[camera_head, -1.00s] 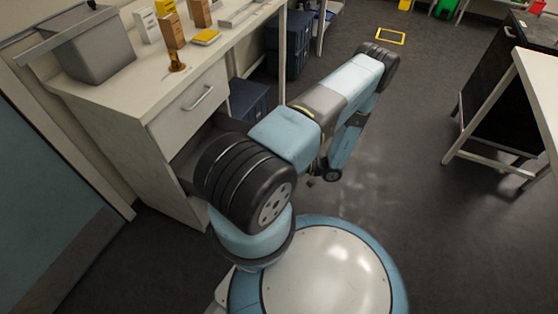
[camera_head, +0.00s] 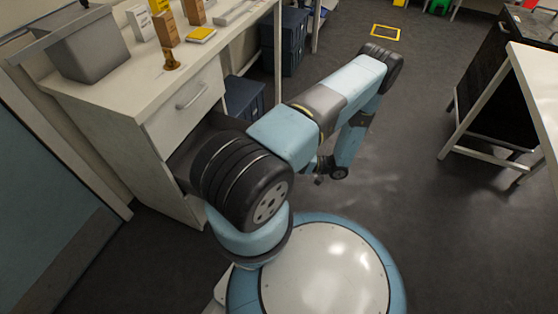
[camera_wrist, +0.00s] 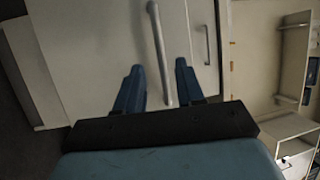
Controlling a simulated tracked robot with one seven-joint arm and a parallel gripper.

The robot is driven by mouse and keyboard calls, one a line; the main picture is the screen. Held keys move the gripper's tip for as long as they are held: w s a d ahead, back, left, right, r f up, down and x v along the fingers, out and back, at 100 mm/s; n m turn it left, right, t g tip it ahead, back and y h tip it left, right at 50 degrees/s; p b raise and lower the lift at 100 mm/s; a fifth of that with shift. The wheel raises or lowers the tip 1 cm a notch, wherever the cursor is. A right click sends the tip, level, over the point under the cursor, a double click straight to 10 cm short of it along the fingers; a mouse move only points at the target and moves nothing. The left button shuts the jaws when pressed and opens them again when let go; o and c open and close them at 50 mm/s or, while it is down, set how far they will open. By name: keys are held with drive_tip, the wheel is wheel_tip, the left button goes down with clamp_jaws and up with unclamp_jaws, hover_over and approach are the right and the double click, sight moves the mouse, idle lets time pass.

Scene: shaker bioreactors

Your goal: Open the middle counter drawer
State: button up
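The white counter (camera_head: 120,125) stands at the left in the head view. Its top drawer (camera_head: 185,108) is shut, with a bar handle (camera_head: 193,95). Below it, a dark gap (camera_head: 190,148) shows where the middle drawer seems pulled out; my arm hides most of it. In the wrist view a pale drawer front (camera_wrist: 95,45) fills the left half, with a bar handle (camera_wrist: 158,45) close up. My gripper (camera_wrist: 158,67) is open, its blue fingers apart on either side of this handle in the picture. Contact cannot be told. A second handle (camera_wrist: 207,45) lies farther back.
Boxes (camera_head: 166,30), a grey bin (camera_head: 90,50) and a small amber item (camera_head: 171,60) stand on the counter. Dark blue crates (camera_head: 243,98) are beneath it. A white-legged table (camera_head: 495,90) is at the right. The floor between is clear.

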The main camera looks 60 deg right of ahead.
drive_tip(key=v, duration=0.9)
drive_tip(key=shift+s+d+f, duration=0.15)
drive_tip(key=shift+s, duration=0.05)
